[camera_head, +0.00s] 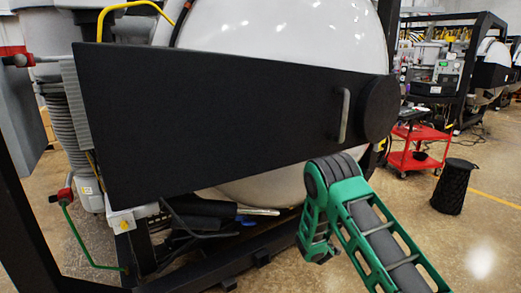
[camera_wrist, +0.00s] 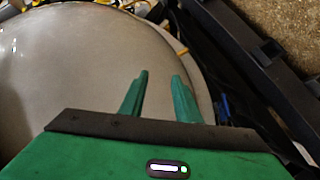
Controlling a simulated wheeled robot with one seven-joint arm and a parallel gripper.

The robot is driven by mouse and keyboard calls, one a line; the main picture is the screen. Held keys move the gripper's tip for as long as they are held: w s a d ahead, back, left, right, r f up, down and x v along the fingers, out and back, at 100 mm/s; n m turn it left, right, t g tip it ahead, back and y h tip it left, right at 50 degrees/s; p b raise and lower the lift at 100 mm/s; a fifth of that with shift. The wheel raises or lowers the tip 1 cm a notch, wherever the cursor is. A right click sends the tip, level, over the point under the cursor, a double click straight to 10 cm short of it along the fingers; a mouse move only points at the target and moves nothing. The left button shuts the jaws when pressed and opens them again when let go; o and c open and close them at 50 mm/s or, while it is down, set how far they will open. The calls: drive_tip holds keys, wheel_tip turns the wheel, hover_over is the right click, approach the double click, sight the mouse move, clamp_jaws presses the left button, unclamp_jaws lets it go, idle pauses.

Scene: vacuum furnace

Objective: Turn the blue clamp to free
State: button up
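My gripper (camera_wrist: 160,77) shows in the wrist view with its two green fingers apart and nothing between them. The pale rounded furnace shell (camera_wrist: 60,70) lies beyond the fingers. A small blue part (camera_wrist: 223,106) shows right of the fingers, near the shell's edge; I cannot tell for sure whether it is the blue clamp. In the head view a small blue piece (camera_head: 246,220) sits below the furnace shell (camera_head: 280,30), beside a silver bar (camera_head: 258,211). My green arm is to its right there; the fingers cannot be made out in that view.
A large black panel (camera_head: 220,115) with a metal handle (camera_head: 344,115) covers much of the furnace front. A black frame beam (camera_wrist: 265,60) runs along the right in the wrist view. A red cart (camera_head: 416,150) and a black bin (camera_head: 454,186) stand right, with open floor around them.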

drive_tip(key=s+d+r+m+g+h, duration=0.2)
drive_tip(key=s+d+r+m+h, duration=0.15)
drive_tip(key=d+r, duration=0.55)
drive_tip(key=s+d+r+m+g, duration=0.3)
drive_tip(key=s+d+r, duration=0.2)
drive_tip(key=s+d, duration=0.35)
drive_tip(key=s+d+r+m+g, duration=0.3)
drive_tip(key=s+d+r+m, duration=0.15)
drive_tip(key=s+d, duration=0.35)
drive_tip(key=s+a+r+m+g+y, duration=0.1)
drive_tip(key=s+a+r+g, duration=0.1)
drive_tip(key=s, duration=1.2)
drive_tip(key=s+a+r+m+g+y, duration=0.2)
drive_tip(key=s+a+r, duration=0.1)
drive_tip(key=s, duration=1.2)
drive_tip(key=s+a+r+m+g+y, duration=0.2)
drive_tip(key=s+r+g, duration=0.1)
drive_tip(key=s, duration=1.1)
drive_tip(key=shift+s+a, duration=0.2)
drive_tip(key=shift+a, duration=0.15)
